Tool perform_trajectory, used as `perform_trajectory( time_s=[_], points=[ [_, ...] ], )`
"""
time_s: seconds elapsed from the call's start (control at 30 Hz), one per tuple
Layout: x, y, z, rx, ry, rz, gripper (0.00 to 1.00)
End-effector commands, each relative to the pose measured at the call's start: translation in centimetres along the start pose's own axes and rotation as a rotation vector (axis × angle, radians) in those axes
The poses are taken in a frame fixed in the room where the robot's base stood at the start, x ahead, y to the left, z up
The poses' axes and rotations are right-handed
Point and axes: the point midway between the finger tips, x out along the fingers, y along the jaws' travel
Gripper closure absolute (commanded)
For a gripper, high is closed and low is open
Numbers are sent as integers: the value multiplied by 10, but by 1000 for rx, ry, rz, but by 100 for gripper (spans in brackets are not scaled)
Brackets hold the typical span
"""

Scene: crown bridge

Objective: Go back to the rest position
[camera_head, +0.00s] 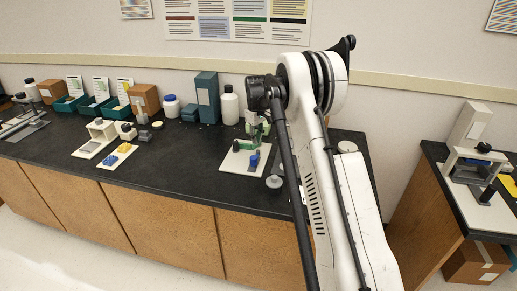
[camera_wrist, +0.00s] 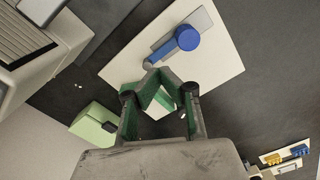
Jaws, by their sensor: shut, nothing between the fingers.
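My gripper (camera_head: 258,128) is at the back right of the black bench in the head view, largely hidden behind my arm. In the wrist view its green fingers (camera_wrist: 160,80) are shut with nothing held. Below it in the wrist view is a white board (camera_wrist: 225,70) carrying a grey plate (camera_wrist: 205,20) and a blue round-ended piece (camera_wrist: 187,38). The same board (camera_head: 233,165) shows in the head view with the blue piece (camera_head: 254,161) upright on it. The gripper appears above the board, apart from the blue piece.
A white bottle (camera_head: 230,105) and a blue-grey box (camera_head: 207,97) stand behind the board. A pale green block (camera_wrist: 93,127) lies near the gripper. A small board with yellow and blue parts (camera_head: 118,156) is further left. A second bench (camera_head: 430,152) stands right, across a gap.

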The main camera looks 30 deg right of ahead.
Motion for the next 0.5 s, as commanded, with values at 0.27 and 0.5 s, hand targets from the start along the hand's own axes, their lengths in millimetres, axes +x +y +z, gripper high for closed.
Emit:
perform_trajectory(
  time_s=[0.27,0.5],
  points=[
    [-18,0,0,0,0,0,100],
    [-17,0,0,0,0,0,100]
  ],
)
